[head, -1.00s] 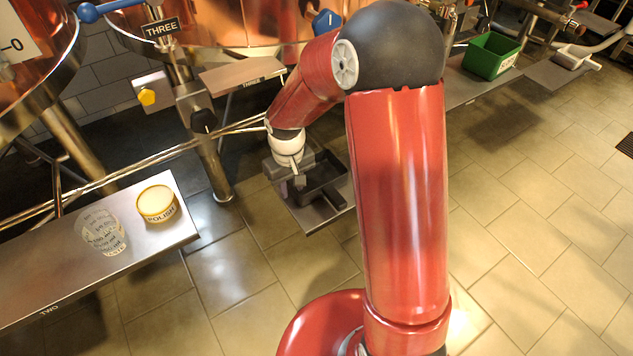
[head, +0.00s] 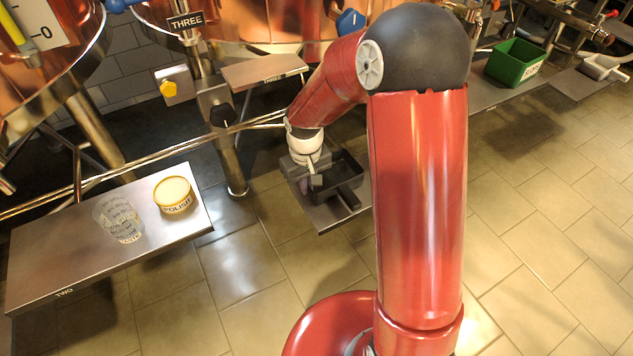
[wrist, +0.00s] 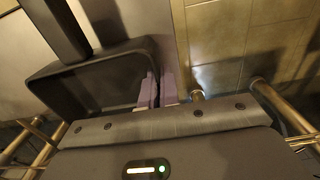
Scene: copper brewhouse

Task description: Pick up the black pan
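The black pan (head: 345,169) is a dark rectangular pan with a stubby handle, over the small metal shelf below the middle of the head view. My gripper (head: 313,182) is at its left side. In the wrist view the pan (wrist: 85,85) fills the upper left, with its handle pointing up. The two purplish fingers of my gripper (wrist: 159,90) are close together, one on each side of the pan's side wall, and look shut on it. My gripper hides part of the pan in the head view. I cannot tell whether the pan touches the shelf.
The small shelf (head: 325,218) lies under the pan. A steel shelf (head: 60,262) at left holds a polish tin (head: 174,195) and a clear printed cup (head: 120,220). A vertical steel post (head: 231,160) stands left of my gripper. A green bin (head: 515,62) is at back right.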

